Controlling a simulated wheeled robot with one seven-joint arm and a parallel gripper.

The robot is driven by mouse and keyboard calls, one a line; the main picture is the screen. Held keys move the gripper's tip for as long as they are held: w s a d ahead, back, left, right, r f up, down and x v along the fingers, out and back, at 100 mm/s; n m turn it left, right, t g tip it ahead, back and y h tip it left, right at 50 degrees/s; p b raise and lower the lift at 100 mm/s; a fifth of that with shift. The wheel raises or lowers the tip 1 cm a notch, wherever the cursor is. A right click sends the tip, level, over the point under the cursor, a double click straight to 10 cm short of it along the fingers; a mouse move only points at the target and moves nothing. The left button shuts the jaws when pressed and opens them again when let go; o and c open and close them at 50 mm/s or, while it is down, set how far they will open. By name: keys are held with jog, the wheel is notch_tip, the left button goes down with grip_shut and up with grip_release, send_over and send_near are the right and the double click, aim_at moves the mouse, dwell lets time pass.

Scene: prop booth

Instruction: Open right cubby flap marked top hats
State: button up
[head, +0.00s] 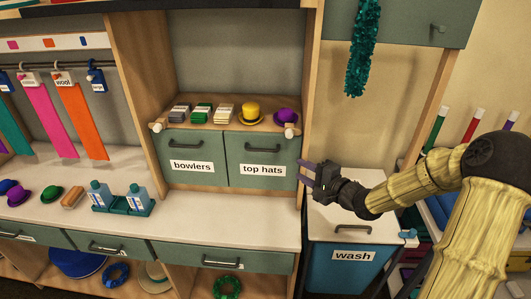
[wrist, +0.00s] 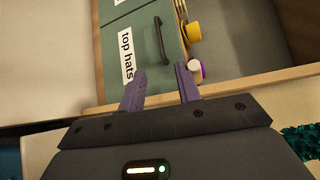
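The right cubby flap (head: 262,160), green-grey with a "top hats" label, is shut beside the "bowlers" flap (head: 190,158) in the head view. A dark bar handle (head: 262,147) runs along its upper part. My gripper (head: 306,170) is at the right of the cubby, near its right side panel, apart from the handle. In the wrist view the flap (wrist: 145,60) and its handle (wrist: 160,40) lie ahead of the fingertips. My gripper's purple fingers (wrist: 160,82) are spread, with nothing between them.
A shelf above the flaps holds card stacks (head: 202,113), a yellow bowler (head: 250,112) and a purple hat (head: 286,116). A pale knob (head: 291,131) sits at the shelf's right end. The blue "wash" bin (head: 350,262) stands below my gripper. The counter (head: 225,218) below the flaps is clear.

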jog(key=shift+w, duration=0.1)
jog(key=p+x, duration=0.2)
jog(key=x, duration=1.5)
jog(key=shift+a+f, duration=0.15)
jog(key=shift+w, duration=0.1)
grip_shut()
